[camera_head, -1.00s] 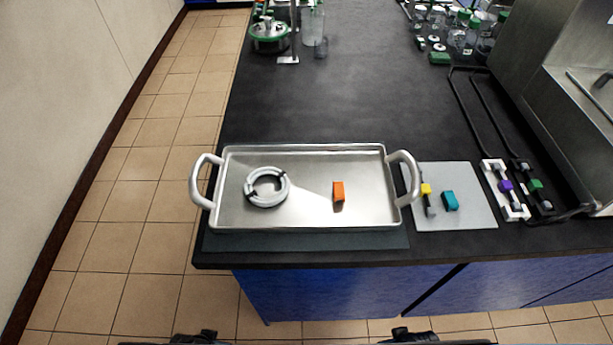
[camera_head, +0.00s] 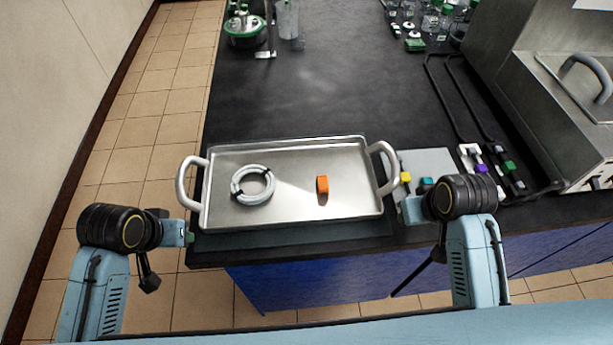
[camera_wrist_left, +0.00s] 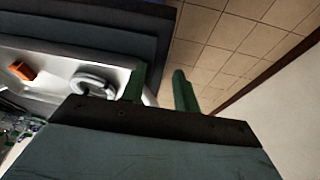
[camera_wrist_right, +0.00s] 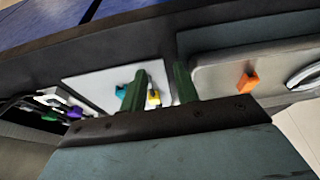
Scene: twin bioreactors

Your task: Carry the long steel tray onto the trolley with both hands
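The long steel tray (camera_head: 300,203) lies on a dark mat (camera_head: 290,237) at the bench's front edge. It holds a coiled white hose (camera_head: 240,197) and an orange block (camera_head: 322,184). My left gripper (camera_head: 190,238) is just below the tray's left handle (camera_head: 183,183), apart from it; its green fingers are spread in the left wrist view (camera_wrist_left: 160,90). My right gripper (camera_head: 402,208) is close to the tray's right handle (camera_head: 391,168); its fingers are spread and empty in the right wrist view (camera_wrist_right: 160,88). Whether the right fingers touch the handle is unclear. No trolley shows.
A light grey mat (camera_head: 436,160) with yellow and teal-topped pieces lies right of the tray. Black rails (camera_head: 440,95) and a steel machine (camera_head: 550,100) stand further right. Glassware (camera_head: 286,18) stands at the back. The bench behind the tray is clear, and floor (camera_head: 130,130) is open at left.

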